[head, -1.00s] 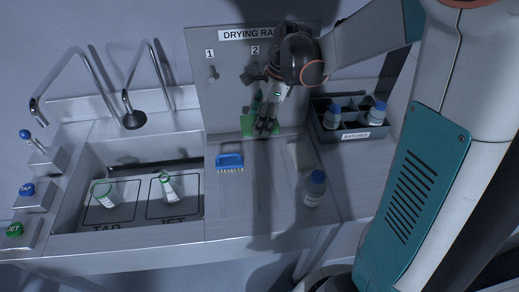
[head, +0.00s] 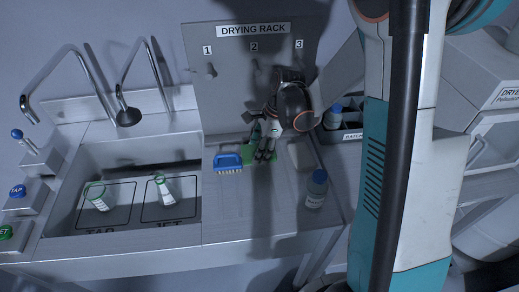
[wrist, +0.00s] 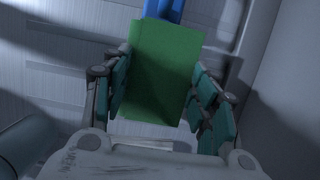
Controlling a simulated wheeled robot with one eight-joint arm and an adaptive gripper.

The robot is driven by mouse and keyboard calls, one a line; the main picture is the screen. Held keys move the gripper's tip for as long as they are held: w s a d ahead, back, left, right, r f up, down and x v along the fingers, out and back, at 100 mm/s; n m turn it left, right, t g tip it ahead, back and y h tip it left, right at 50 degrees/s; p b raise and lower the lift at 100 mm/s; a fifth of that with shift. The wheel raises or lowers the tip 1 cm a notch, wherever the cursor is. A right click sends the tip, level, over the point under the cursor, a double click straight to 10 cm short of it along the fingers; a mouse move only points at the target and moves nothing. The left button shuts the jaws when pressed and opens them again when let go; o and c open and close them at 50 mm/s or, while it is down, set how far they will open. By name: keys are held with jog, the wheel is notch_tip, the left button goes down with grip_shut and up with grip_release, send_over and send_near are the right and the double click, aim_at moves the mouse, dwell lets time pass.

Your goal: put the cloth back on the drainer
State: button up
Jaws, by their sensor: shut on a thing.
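A green cloth (wrist: 160,75) is between the fingers of my gripper (wrist: 158,100) in the wrist view, and the gripper is shut on it. In the head view the cloth (head: 248,154) shows as green patches partly hidden behind my gripper (head: 264,156). The gripper points down over the back part of the drainer (head: 232,205), the grey board right of the sink. I cannot tell whether the cloth touches the board.
A blue brush (head: 228,163) lies just left of the cloth. A blue-capped bottle (head: 316,190) stands at the drainer's right front, and a pale block (head: 302,155) lies behind it. The drying rack (head: 230,100) rises behind. The sink (head: 130,205) holds two flasks. The drainer's front left is clear.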

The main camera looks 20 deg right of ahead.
jog(key=shift+f, duration=0.15)
jog(key=o, duration=1)
jog(key=p+v, duration=0.3)
jog(key=v, duration=0.9)
jog(key=shift+r, duration=0.2)
